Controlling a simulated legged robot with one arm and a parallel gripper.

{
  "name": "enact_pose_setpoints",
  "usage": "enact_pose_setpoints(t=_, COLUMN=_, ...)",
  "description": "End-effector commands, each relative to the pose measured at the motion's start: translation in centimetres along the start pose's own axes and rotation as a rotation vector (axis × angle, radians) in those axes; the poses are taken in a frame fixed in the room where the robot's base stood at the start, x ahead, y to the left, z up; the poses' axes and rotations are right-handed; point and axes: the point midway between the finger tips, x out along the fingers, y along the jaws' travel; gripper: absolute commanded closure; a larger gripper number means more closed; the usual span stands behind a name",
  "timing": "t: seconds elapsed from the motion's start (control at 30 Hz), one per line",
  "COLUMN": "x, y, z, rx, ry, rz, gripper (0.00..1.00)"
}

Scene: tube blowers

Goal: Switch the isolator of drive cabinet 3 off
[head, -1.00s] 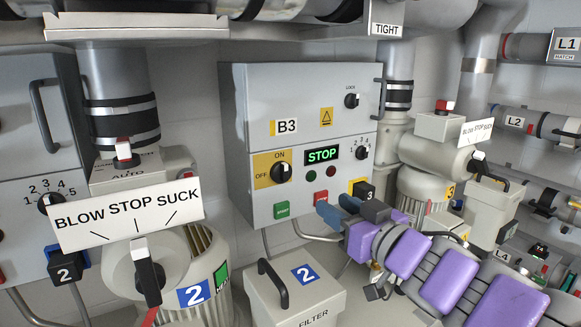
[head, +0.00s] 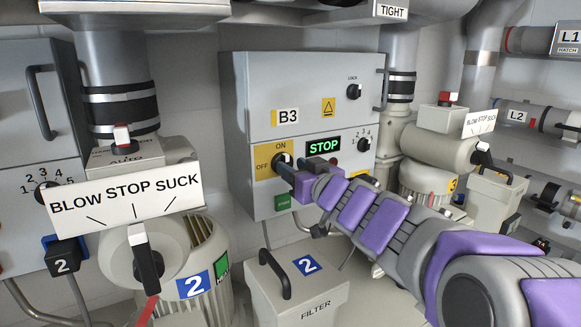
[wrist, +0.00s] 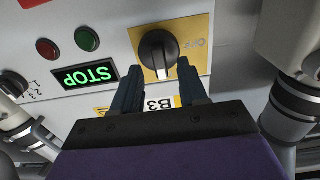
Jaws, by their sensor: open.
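Drive cabinet B3 (head: 300,90) is a light grey box on the wall in the middle of the head view. Its isolator is a black rotary knob (wrist: 157,52) on a yellow ON/OFF plate (head: 262,161). The wrist view is upside down; there the knob's white mark points down, the ON side, with OFF to the right. My gripper (wrist: 157,72) is open, its two dark fingers reaching toward the knob, one on each side in the picture. Contact cannot be told. In the head view my gripper (head: 291,176) partly covers the knob's right side.
A green STOP display (wrist: 86,77), red and green lamps (wrist: 47,47) and a numbered selector (wrist: 14,84) sit beside the isolator. A lock knob (head: 354,92) is above. A BLOW STOP SUCK valve (head: 126,208) and a filter box (head: 296,295) stand in front.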

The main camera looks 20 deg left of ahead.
Motion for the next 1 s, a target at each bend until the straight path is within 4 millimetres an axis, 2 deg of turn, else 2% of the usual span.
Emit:
enact_pose_setpoints(t=0.2, x=1.7, y=0.0, z=0.0, rx=0.000, ry=0.001, rz=-0.001, gripper=0.57)
enact_pose_setpoints(t=0.57, x=2.0, y=0.0, z=-0.1, rx=0.000, ry=0.001, rz=0.000, gripper=0.57)
enact_pose_setpoints(t=1.0, x=2.1, y=0.0, z=0.0, rx=0.001, ry=0.000, rz=0.000, gripper=0.99)
